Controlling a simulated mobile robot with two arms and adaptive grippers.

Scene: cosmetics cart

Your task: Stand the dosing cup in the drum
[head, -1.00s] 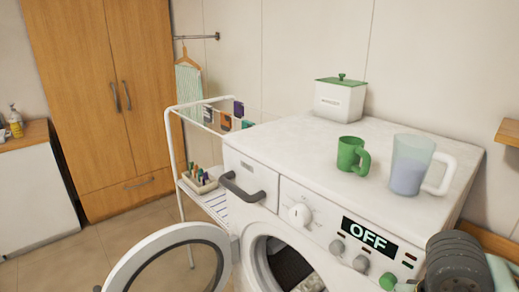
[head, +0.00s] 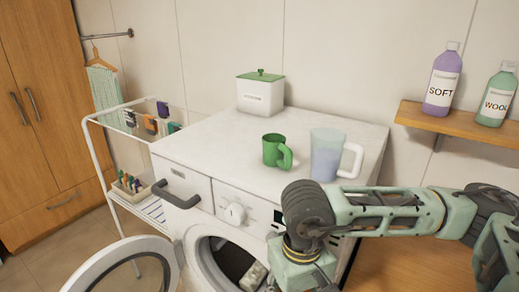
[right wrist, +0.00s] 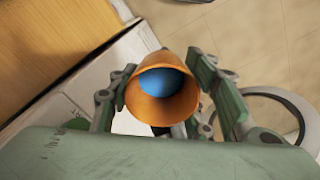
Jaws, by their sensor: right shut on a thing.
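The dosing cup (right wrist: 160,108) is orange with something blue inside, its mouth facing the camera in the right wrist view. My right gripper (right wrist: 158,95) is shut on it, one finger on each side. In the head view the right wrist hangs before the washing machine's front at the bottom edge; its fingers and the cup are out of sight there. The drum (head: 236,262) shows through the open round porthole, left of my right wrist, dark inside with something pale and patterned in it. My left gripper is not in view.
The open round door (head: 98,274) swings out to the left of the porthole. On the washing machine top (head: 215,150) stand a green mug (head: 272,150), a clear jug (head: 325,158) and a white box (head: 260,95). A drying rack (head: 95,150) stands left; a shelf (head: 455,122) holds bottles at right.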

